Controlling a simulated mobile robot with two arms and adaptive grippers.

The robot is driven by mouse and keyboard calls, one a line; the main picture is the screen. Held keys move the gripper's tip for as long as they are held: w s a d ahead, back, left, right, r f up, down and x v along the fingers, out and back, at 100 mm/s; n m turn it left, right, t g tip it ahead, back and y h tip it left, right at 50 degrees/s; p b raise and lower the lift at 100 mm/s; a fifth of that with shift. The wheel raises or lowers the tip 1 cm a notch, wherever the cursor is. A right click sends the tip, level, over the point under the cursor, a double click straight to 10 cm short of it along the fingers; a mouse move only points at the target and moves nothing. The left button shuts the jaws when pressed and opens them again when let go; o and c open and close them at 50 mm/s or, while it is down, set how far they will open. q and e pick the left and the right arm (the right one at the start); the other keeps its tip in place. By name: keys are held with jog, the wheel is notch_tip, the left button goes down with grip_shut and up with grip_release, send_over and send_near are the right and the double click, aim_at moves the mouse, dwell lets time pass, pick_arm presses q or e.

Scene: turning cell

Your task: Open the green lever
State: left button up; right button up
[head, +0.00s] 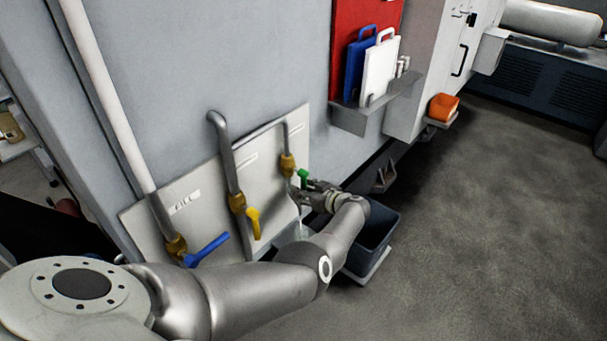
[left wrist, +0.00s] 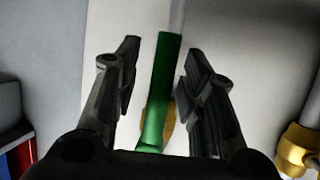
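The green lever (head: 303,175) sits on the rightmost brass valve (head: 288,165) of the wall panel, partly hidden by my left gripper (head: 310,186). In the left wrist view the green lever (left wrist: 160,90) stands nearly upright in the picture, between the two fingers of my left gripper (left wrist: 160,75). The fingers are apart, one on each side of it. A gap shows on the left; the right finger is close to the lever, and I cannot tell whether it touches. My right gripper is in neither view.
A yellow lever (head: 253,222) and a blue lever (head: 207,249) sit on valves to the left along the panel (head: 185,188). A dark bin (head: 377,236) stands below my left forearm. A shelf (head: 375,112) with boards juts from the wall. The floor (head: 480,220) at right is clear.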

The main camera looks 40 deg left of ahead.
aim_at(304, 172)
pick_arm(q)
jog(key=shift+s+r, duration=0.15)
jog(key=shift+r, duration=4.25)
